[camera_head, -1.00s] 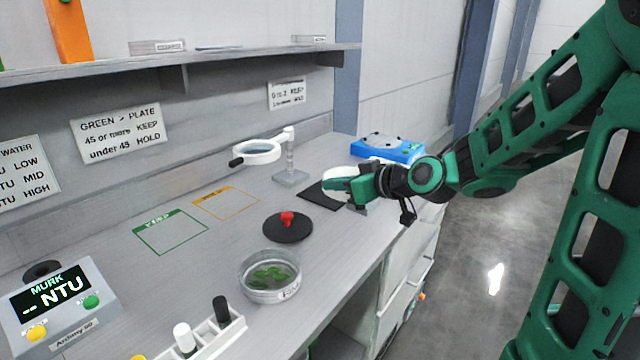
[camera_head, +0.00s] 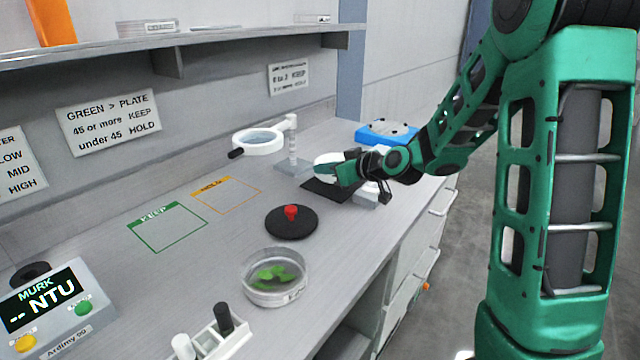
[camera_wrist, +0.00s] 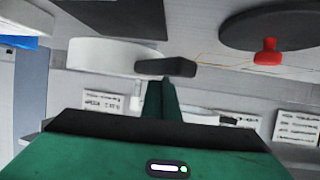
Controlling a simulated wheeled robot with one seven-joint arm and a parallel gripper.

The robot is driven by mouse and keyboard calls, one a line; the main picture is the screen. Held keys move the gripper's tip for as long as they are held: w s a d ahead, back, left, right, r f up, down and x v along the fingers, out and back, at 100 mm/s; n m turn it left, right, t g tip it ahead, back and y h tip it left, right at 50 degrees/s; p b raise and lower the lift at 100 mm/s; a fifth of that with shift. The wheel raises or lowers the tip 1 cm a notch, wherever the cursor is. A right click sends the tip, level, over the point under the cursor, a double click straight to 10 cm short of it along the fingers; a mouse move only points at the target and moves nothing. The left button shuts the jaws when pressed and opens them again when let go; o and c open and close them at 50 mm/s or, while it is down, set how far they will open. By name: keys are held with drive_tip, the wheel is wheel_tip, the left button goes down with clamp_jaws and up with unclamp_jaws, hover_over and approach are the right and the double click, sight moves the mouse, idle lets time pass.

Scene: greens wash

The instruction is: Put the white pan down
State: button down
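The white pan (camera_head: 326,159) is at my gripper's tip, partly hidden behind the green fingers. In the wrist view the round white pan (camera_wrist: 108,56) shows close up, its dark handle (camera_wrist: 165,67) at the fingertips. My gripper (camera_head: 347,170) appears shut on that handle, though the contact is partly hidden. Pan and gripper are over or just behind the flat black pad (camera_head: 322,190). I cannot tell whether the pan touches anything below.
A magnifier (camera_head: 258,137) on a stand is just left of the pan; a blue device (camera_head: 386,134) is behind. A black disc with red knob (camera_head: 291,222), a dish of leaves (camera_head: 275,277) and a green KEEP square (camera_head: 167,228) lie nearer. Bench around the squares is clear.

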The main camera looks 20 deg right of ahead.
sight(330, 181)
drive_tip(key=shift+w+d+f, duration=0.1)
drive_tip(key=shift+w+f, duration=0.25)
drive_tip(key=shift+w, duration=0.2)
drive_tip(key=shift+w+d+f, duration=0.1)
drive_tip(key=shift+w+f, duration=0.25)
drive_tip(key=shift+w, duration=0.2)
drive_tip(key=shift+f, duration=2)
drive_tip(key=c, duration=2)
unclamp_jaws()
drive_tip(key=shift+s, duration=0.1)
